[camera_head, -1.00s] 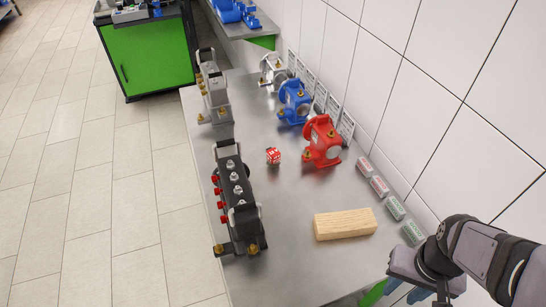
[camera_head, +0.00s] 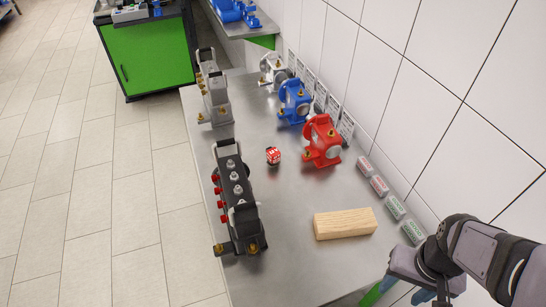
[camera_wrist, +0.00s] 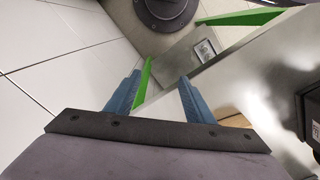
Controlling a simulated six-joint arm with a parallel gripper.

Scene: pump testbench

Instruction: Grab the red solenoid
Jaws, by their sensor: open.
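The red solenoid, a small red block with white markings (camera_head: 273,156), stands on the metal bench between the black manifold and the red pump. My gripper (camera_wrist: 160,76) is open and empty, with its two blue fingers apart in the wrist view. In the head view it is at the lower right, beside the bench's near right corner, far from the solenoid and partly cut off by the bottom edge. I cannot make out the solenoid in the wrist view.
A black manifold with red knobs (camera_head: 238,200) stands left of the solenoid. A red pump (camera_head: 322,142) and a blue pump (camera_head: 294,102) stand right and behind. A wooden block (camera_head: 345,223) lies nearer, with small labelled boxes (camera_head: 379,186) along the wall. Bare metal surrounds the solenoid.

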